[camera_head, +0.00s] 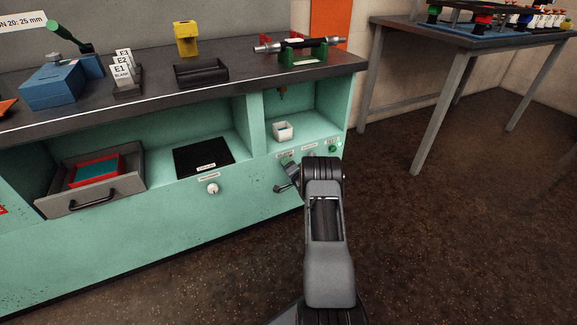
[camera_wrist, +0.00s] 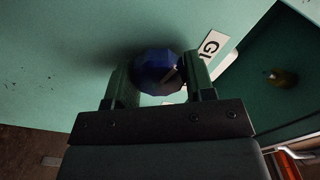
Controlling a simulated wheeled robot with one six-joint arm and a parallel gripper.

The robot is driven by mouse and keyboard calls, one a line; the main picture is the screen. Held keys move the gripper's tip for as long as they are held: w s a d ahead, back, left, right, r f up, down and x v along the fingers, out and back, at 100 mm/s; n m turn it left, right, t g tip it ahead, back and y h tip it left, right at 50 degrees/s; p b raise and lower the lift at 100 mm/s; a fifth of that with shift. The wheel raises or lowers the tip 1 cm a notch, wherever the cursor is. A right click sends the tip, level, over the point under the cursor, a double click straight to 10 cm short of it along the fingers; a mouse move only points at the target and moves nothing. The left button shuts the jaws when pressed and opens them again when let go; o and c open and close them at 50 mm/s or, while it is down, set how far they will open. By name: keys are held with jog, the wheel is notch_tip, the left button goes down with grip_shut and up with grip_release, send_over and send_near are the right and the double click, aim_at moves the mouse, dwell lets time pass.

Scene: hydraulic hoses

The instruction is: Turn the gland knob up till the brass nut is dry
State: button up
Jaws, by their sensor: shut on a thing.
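A dark blue faceted knob (camera_wrist: 157,70) sits on the green panel in the wrist view. My gripper (camera_wrist: 163,76) is shut on it, with one finger on each side. A white label (camera_wrist: 211,46) beside the knob shows only its first letters, "Gl". A small brass-coloured fitting (camera_wrist: 281,78) shows in the dark recess at the right of the wrist view; whether it is wet or dry I cannot tell. In the head view my gripper (camera_head: 289,168) is at the cabinet front below the right alcove, and the knob is hidden there.
A white cup (camera_head: 283,133) stands in the right alcove. An open drawer (camera_head: 92,190) juts out at left.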

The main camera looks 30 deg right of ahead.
dwell(0.4)
jog(key=o, duration=0.9)
jog(key=shift+s, duration=0.1)
jog(key=s+p, duration=0.1)
jog(key=s, duration=0.3)
jog(key=s+a+p, duration=0.1)
jog(key=s, duration=0.4)
jog(key=s+p, duration=0.2)
jog(key=s, duration=0.2)
jog(key=shift+s+a, duration=0.25)
jog(key=shift+a, duration=0.15)
